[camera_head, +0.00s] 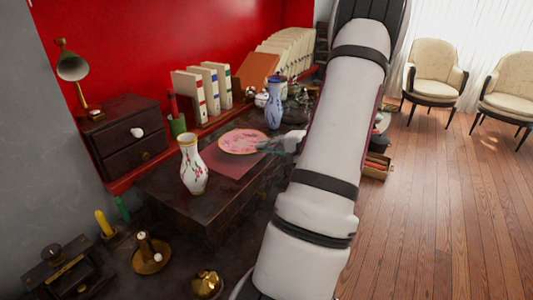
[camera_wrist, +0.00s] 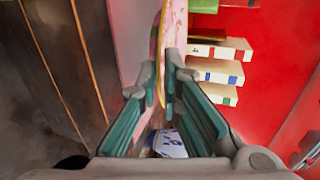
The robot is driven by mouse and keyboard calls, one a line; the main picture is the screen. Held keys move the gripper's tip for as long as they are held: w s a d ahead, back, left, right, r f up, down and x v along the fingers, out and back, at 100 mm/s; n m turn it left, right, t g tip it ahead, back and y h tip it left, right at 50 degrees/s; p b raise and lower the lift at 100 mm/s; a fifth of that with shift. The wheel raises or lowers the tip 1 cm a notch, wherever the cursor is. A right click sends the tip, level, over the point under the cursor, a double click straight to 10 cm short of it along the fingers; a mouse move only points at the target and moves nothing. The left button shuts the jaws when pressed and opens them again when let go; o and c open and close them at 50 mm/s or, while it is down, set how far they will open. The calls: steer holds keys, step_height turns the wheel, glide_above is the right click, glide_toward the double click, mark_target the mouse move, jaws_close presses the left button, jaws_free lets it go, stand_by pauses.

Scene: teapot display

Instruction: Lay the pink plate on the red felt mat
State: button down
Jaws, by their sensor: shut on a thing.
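The pink plate (camera_head: 243,141) is round with a patterned face and lies roughly level over the back part of the red felt mat (camera_head: 232,167) in the head view. Whether it touches the mat or hangs just above it, I cannot tell. My gripper (camera_head: 270,146) reaches in from the right and is shut on the plate's right rim. In the wrist view the plate (camera_wrist: 175,30) shows nearly edge-on between the two fingers of my gripper (camera_wrist: 165,82). The plate covers part of the mat; the mat's front part is bare.
A white flowered vase (camera_head: 193,167) stands left of the mat. A blue vase (camera_head: 274,105) stands behind, close to the plate and gripper. Books (camera_head: 207,88) line the red wall. The dark table's front corner is bare.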

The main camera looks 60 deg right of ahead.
step_height(320, 180, down, 2)
steer(key=shift+f, duration=0.1)
steer(key=c, duration=2)
jaws_free()
steer(key=shift+c, duration=0.2)
steer(key=v, duration=1.2)
